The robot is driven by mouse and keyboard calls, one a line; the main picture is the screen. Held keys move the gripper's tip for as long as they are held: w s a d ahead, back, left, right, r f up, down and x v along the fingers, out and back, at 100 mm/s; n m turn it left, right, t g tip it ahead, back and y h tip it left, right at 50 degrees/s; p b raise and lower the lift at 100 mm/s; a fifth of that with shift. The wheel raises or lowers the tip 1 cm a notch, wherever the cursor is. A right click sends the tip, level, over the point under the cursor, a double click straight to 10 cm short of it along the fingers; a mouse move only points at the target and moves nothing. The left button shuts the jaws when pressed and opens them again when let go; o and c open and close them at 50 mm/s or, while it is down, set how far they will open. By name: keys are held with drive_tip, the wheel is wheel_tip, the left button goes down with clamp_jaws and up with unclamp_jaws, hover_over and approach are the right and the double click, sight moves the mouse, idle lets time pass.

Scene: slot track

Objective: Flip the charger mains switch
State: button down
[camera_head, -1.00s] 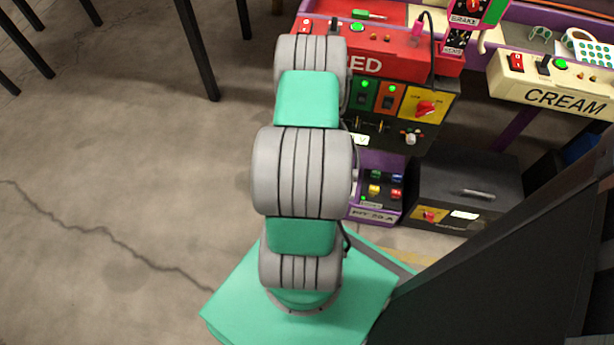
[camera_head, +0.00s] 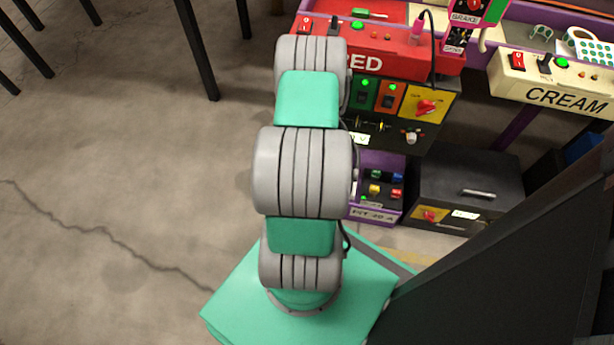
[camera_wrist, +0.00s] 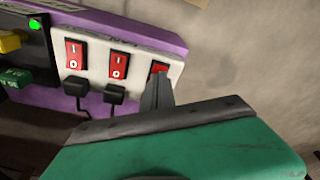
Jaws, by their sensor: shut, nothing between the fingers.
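In the wrist view a white power strip (camera_wrist: 100,92) on a purple body carries three red rocker switches in a row: a left one (camera_wrist: 75,55), a middle one (camera_wrist: 119,65) and a right one (camera_wrist: 158,68). Black plugs sit below the left switch (camera_wrist: 76,88) and the middle switch (camera_wrist: 115,93). My gripper (camera_wrist: 157,82) is shut and empty, its dark fingertips at the right switch and covering its lower part. I cannot tell whether they touch it. No label shows which switch is the charger's. In the head view my arm hides the gripper and the strip.
In the wrist view a black panel (camera_wrist: 28,62) with a green light, a yellow knob and a green connector stands left of the strip. In the head view are a red RED console (camera_head: 400,60), a cream CREAM console (camera_head: 550,90) and a black drawer box (camera_head: 450,180).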

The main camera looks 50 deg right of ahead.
drive_tip(key=shift+f+b, duration=0.45)
drive_tip(key=shift+f, duration=0.2)
wheel_tip(320, 180, up, 7)
drive_tip(key=p, duration=0.6)
drive_tip(key=shift+r, duration=0.1)
idle(0.4)
